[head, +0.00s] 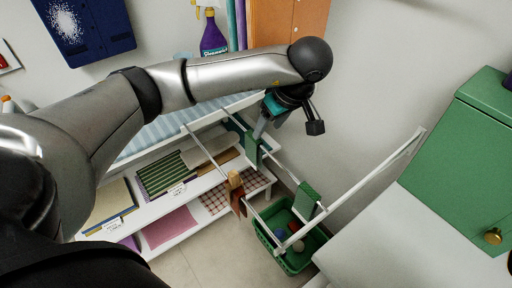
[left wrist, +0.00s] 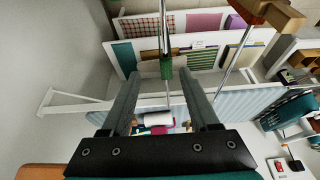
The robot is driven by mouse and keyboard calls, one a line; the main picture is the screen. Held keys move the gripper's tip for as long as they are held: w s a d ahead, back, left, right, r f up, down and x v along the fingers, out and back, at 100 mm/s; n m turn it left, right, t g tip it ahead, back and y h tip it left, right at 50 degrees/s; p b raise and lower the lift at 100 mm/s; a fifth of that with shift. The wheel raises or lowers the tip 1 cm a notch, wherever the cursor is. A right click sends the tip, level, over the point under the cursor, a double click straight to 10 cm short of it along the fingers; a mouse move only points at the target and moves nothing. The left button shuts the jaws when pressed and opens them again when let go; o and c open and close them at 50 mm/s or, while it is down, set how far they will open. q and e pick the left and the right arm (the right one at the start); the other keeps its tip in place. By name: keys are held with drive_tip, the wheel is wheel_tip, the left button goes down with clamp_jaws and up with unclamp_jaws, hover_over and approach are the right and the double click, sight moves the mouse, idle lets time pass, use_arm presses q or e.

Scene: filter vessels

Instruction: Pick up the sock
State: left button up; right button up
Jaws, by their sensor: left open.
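I cannot single out a certain sock. A small green cloth (head: 252,148) hangs on a rail of the white rack in the head view, just below my left gripper (head: 262,122). In the left wrist view a narrow green piece (left wrist: 167,68) on a metal rail shows between the fingertips of my left gripper (left wrist: 161,76), which is open and holds nothing. A second green cloth (head: 306,201) hangs farther right on the rack. A brown and tan piece (head: 235,192) hangs to the left. My right gripper is not in view.
The white rack (head: 385,168) has thin rails around my gripper. A green basket (head: 296,262) stands on the floor below. White shelves (head: 160,208) with folded cloths are at left. A white surface with a green box (head: 450,155) is at right.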

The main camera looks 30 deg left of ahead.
sight(252, 152)
use_arm(q)
drive_tip(key=b+x, duration=0.1)
drive_tip(key=x, duration=0.8)
drive_tip(key=shift+s+a+f, duration=0.1)
drive_tip(key=shift+f, duration=0.15)
drive_tip(key=x, duration=0.4)
drive_tip(key=shift+s+a+f+b, duration=0.1)
drive_tip(key=shift+s+a+b, duration=0.2)
drive_tip(key=shift+s+b, duration=0.1)
drive_tip(key=shift+w+a+f, duration=0.15)
drive_tip(key=shift+w+f, duration=0.05)
drive_tip(key=shift+f, duration=0.15)
clamp_jaws()
